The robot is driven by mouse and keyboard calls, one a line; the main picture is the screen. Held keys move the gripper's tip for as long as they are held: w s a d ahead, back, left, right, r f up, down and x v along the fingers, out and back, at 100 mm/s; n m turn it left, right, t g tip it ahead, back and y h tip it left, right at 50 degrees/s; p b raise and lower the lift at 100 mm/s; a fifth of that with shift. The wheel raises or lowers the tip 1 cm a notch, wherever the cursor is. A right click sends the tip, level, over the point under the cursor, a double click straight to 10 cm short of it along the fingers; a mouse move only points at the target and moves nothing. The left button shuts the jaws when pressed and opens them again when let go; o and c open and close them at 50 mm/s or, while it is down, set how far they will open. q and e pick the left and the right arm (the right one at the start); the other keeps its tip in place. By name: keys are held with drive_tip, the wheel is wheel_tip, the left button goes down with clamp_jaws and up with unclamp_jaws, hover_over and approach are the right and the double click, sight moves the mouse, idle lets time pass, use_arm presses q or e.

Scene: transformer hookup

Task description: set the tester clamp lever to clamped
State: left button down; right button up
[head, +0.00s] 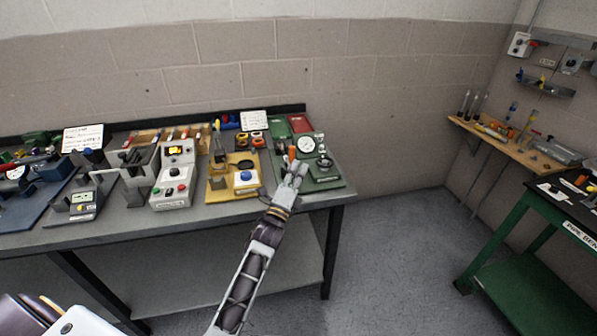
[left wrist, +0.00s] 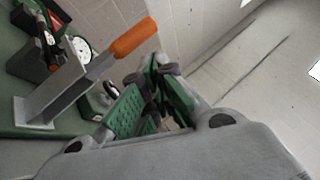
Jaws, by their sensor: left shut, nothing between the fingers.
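The tester is a green-based fixture (head: 328,183) at the right end of the workbench, with a white dial gauge (head: 306,144). Its clamp lever shows in the head view as an orange grip (head: 291,153). In the left wrist view the lever is a flat grey bar with an orange handle (left wrist: 133,38), standing up at a slant from a pale foot. My left gripper (head: 297,168) is at the tester, close to the lever. In the left wrist view its green-padded fingers (left wrist: 160,95) are shut and empty, beside the orange handle and apart from it. My right gripper is out of view.
Left of the tester is a yellow board (head: 218,190) with a blue button. A grey control box (head: 172,188) and other fixtures stand further left. Red and green trays (head: 299,123) lie behind the tester. Open floor (head: 400,240) lies right of the bench.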

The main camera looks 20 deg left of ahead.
sight(292, 155)
use_arm(q)
drive_tip(key=shift+w+a+r, duration=0.65)
drive_tip(key=shift+w+r, duration=0.25)
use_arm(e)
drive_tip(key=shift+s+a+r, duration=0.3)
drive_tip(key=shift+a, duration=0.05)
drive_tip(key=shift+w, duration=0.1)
